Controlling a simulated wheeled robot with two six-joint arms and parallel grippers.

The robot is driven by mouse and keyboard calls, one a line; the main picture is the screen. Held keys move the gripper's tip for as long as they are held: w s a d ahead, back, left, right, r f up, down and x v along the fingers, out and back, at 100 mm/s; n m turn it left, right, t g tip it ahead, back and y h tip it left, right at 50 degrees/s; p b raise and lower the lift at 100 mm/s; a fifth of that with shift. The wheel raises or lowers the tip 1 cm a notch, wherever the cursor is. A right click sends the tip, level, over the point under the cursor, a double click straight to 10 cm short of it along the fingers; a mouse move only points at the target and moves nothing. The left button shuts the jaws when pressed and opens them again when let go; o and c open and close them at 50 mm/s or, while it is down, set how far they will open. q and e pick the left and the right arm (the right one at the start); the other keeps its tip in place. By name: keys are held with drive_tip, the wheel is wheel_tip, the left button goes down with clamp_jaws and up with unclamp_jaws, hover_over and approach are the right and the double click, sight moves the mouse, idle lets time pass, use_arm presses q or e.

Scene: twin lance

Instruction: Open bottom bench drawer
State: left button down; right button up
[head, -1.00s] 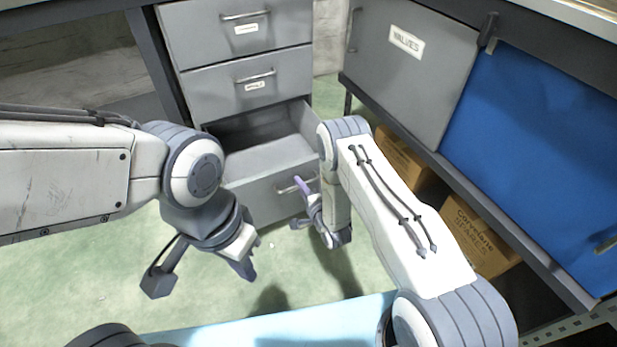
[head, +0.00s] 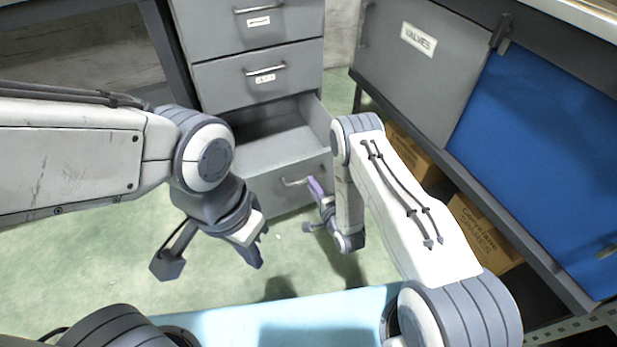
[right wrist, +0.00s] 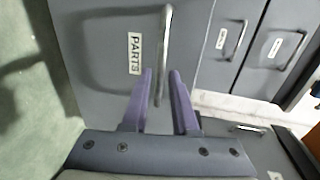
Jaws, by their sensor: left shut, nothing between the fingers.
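The bottom bench drawer (head: 285,188) is pulled out, and its empty-looking interior shows in the head view. My right gripper (head: 316,190) is at the drawer front, close to the handle's right end. In the right wrist view its purple fingers (right wrist: 161,78) are apart, with the handle in line with the gap; contact cannot be told. My left gripper (head: 257,255) is shut and empty above the floor, in front of the drawer.
Two closed drawers (head: 262,85) are above the open one. A grey VALVES door (head: 425,70) and a blue panel (head: 545,150) stand at the right, with cardboard boxes (head: 484,232) below. Green floor (head: 110,260) is clear at the front left.

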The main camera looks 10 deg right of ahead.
drive_tip(key=p+v, duration=0.2)
drive_tip(key=v, duration=0.4)
drive_tip(key=shift+s, duration=0.25)
drive_tip(key=shift+r, duration=0.15)
drive_tip(key=w+a+r+n+g, duration=0.4)
drive_tip(key=w+a+r+n, duration=0.2)
drive_tip(key=r, duration=0.1)
drive_tip(key=s+a+r+n+g+h+p, duration=0.1)
drive_tip(key=s+a+r+n+g, duration=0.15)
drive_tip(key=r, duration=0.25)
drive_tip(key=s+a+r+n+g, duration=0.2)
drive_tip(key=s+a+r+n, duration=0.15)
drive_tip(key=r, duration=0.25)
drive_tip(key=s+d+r+n+g+h, duration=0.1)
drive_tip(key=s+d+r+n+g, duration=0.15)
drive_tip(key=s+r, duration=0.45)
drive_tip(key=s+d+r+n+g+h, duration=0.1)
drive_tip(key=s+r+n+g, duration=0.2)
drive_tip(key=s, duration=0.9)
drive_tip(key=s+d+r+n+g, duration=0.1)
drive_tip(key=s+r+n, duration=0.4)
drive_tip(key=s, duration=0.4)
wheel_tip(320, 180, up, 38)
drive_tip(key=p, duration=3.8)
drive_tip(key=shift+d+p, duration=0.2)
drive_tip(key=shift+p, duration=0.2)
